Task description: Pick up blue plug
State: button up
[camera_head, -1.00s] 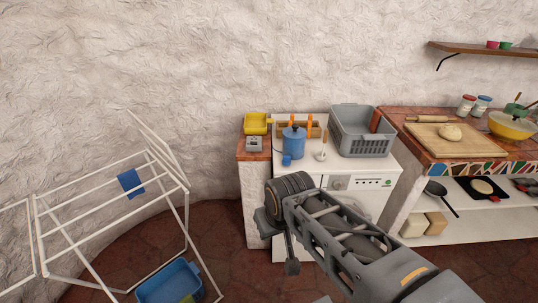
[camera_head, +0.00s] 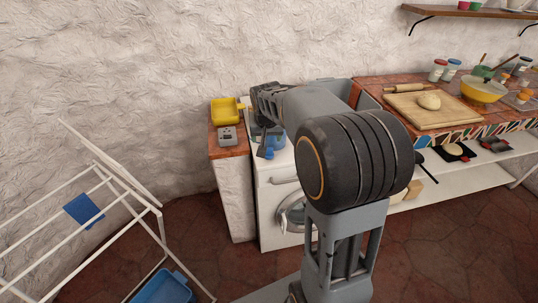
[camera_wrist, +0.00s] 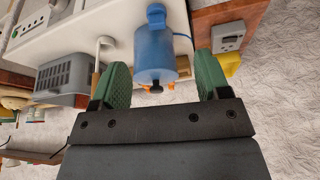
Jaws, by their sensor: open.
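In the head view the blue plug (camera_head: 267,153) is at the front left of the top, and the pot (camera_head: 277,140) is partly hidden by my arm. My gripper (camera_wrist: 163,72) is open, its green-padded fingers on either side of the pot in the wrist view, with nothing held. Whether they touch the pot cannot be told. In the head view my gripper is mostly hidden by the arm.
A grey socket box (camera_head: 228,135) and a yellow tub (camera_head: 228,109) stand on the brick ledge to the left. A grey basket (camera_wrist: 64,75) and a white upright utensil (camera_wrist: 104,45) stand close by. A white drying rack (camera_head: 152,207) occupies the left floor.

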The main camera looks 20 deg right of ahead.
send_near(269, 148)
jog(key=shift+m, duration=0.4)
jog(key=shift+p+x, duration=0.85)
jog(key=shift+x, duration=4.35)
jog(key=shift+s+a, duration=0.1)
jog(key=shift+c, duration=0.3)
jog(key=c, duration=0.8)
jog(key=shift+r, duration=0.15)
